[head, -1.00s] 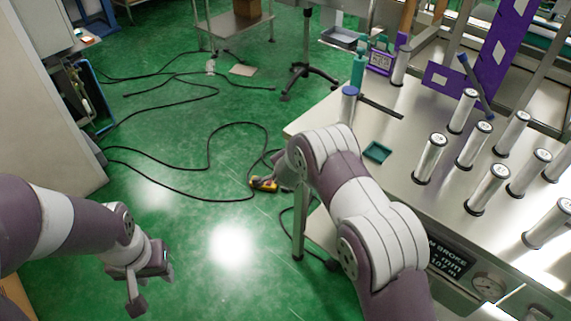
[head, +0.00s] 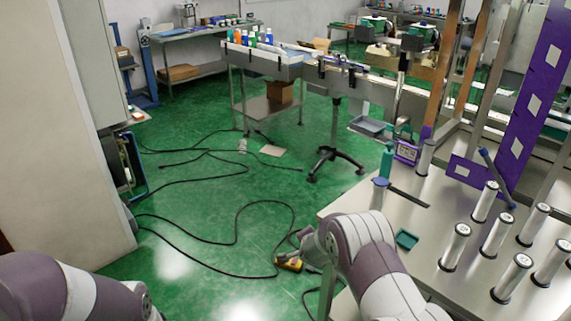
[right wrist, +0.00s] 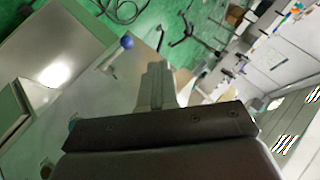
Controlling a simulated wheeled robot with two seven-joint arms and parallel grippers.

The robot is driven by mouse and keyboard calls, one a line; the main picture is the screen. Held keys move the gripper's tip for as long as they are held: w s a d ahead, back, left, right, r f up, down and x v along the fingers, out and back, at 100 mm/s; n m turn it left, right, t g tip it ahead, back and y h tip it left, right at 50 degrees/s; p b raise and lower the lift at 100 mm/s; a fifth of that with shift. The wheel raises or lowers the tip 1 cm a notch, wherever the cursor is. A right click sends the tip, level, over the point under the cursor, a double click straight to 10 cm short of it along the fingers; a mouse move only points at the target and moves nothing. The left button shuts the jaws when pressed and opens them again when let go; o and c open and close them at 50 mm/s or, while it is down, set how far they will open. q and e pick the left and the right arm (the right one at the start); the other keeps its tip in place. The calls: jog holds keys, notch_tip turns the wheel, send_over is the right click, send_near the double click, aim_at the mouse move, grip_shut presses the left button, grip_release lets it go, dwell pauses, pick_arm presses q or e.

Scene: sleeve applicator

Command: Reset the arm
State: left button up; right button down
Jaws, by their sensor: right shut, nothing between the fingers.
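My right arm (head: 375,265) reaches in from the lower right of the head view, beside the steel table; its gripper is hidden there. In the right wrist view my right gripper (right wrist: 155,85) has its fingers together with nothing between them. My left arm (head: 75,295) enters at the bottom left of the head view, above the green floor. Its gripper lies below the picture edge.
Black cables and a yellow device (head: 289,263) lie on the floor. A cabinet (head: 55,150) stands at left.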

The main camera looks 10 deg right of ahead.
jog(key=s+a+f+n+g+y, duration=0.25)
jog(key=s+n+g, duration=0.3)
jog(key=s, duration=0.65)
jog(key=s+d+r+n+g+p, duration=0.1)
jog(key=s+d+r+n+p, duration=0.1)
jog(key=s+r, duration=0.8)
jog(key=s+d+r+n+g+p, duration=0.2)
jog(key=s+r+n, duration=0.3)
jog(key=s+r, duration=0.5)
jog(key=shift+s+d+h+p, duration=0.45)
jog(key=shift+s+d+p, duration=0.4)
jog(key=shift+s, duration=1.5)
